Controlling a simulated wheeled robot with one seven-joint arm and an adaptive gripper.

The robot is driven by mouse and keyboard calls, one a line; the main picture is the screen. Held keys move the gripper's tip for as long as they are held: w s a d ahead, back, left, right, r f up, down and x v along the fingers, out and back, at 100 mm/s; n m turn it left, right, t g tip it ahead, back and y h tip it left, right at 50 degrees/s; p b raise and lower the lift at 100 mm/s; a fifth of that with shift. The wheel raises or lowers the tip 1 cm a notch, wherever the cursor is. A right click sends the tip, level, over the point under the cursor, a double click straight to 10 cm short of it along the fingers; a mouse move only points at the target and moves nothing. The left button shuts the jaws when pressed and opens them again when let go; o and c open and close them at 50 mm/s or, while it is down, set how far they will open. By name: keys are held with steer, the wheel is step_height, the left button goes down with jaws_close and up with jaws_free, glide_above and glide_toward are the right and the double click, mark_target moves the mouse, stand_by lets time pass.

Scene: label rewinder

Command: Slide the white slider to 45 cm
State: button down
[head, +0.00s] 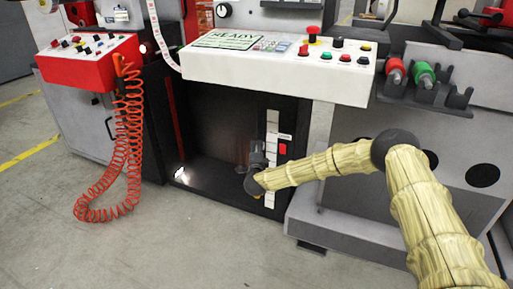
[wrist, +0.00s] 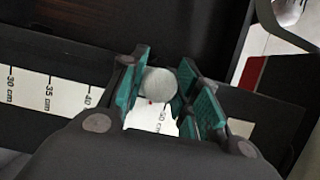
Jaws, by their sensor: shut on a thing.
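The white slider (wrist: 160,84) shows as a round, pale grey-white knob in the wrist view. My gripper (wrist: 160,92) is shut on it, with a teal pad on each side. The white scale strip (wrist: 62,96) runs beneath; its 30, 35 and 40 cm marks show left of the fingers and what looks like 50 just below the knob. The 45 mark is hidden, probably behind the left finger. In the head view my gripper (head: 257,160) is at the upright strip (head: 272,122) on the dark machine front, and it hides the knob.
A white control panel (head: 275,70) with buttons juts out above my gripper. A red switch (head: 283,149) sits just right of the strip. A coiled orange hose (head: 127,150) hangs at left. A grey cabinet (head: 335,215) stands close at right, under my arm.

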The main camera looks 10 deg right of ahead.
step_height(320, 180, down, 3)
steer(key=shift+d, duration=0.1)
steer(key=c, duration=1.1)
jaws_free()
steer(key=shift+d, duration=0.1)
steer(key=shift+s, duration=0.15)
steer(key=s+a, duration=0.2)
steer(key=s, duration=0.9)
steer(key=shift+s+a, duration=0.2)
steer(key=shift+s, duration=0.1)
